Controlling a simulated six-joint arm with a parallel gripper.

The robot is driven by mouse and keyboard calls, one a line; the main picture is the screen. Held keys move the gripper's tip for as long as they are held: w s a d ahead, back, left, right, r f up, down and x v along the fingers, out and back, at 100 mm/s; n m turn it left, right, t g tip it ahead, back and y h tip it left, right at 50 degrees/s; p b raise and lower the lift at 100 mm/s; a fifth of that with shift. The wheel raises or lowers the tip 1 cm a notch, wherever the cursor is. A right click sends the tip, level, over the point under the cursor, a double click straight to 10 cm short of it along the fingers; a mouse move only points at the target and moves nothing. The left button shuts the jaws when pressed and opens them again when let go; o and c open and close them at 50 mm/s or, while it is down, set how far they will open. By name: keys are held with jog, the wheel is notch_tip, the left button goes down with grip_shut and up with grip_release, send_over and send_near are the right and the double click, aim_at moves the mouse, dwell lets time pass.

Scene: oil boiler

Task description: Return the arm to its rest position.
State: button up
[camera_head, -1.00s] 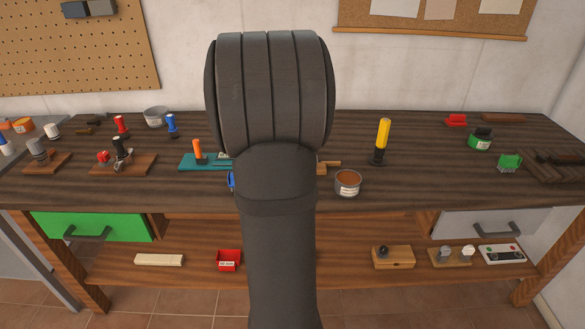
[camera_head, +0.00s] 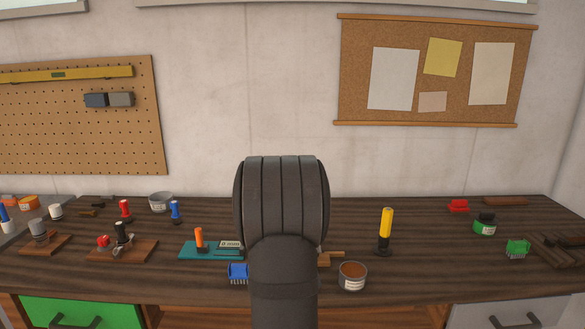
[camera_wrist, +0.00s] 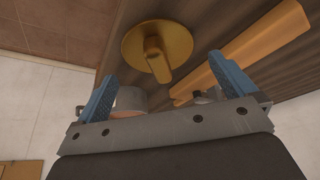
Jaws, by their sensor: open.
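My gripper (camera_wrist: 166,88) shows in the wrist view as two blue fingers set wide apart on a grey plate. It is open, and I see nothing clamped in it. In the wrist view a round brass-coloured piece with a raised handle (camera_wrist: 158,52) and a long orange-brown bar (camera_wrist: 262,45) show beyond the fingers. A grey rounded thing (camera_wrist: 130,100) is partly hidden behind the plate. In the head view my dark arm stands upright at the centre and hides the gripper and part of the bench.
The dark wooden workbench (camera_head: 440,265) carries a tin of brown stuff (camera_head: 352,276), a yellow-handled tool (camera_head: 386,230), a blue brush-like piece (camera_head: 238,273) and a teal board (camera_head: 195,251). A pegboard (camera_head: 80,145) and a corkboard (camera_head: 390,105) hang behind. The wall space between them is clear.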

jog(key=shift+x, duration=1.05)
jog(key=shift+w, duration=0.1)
jog(key=shift+r, duration=1.75)
jog(key=shift+f, duration=0.15)
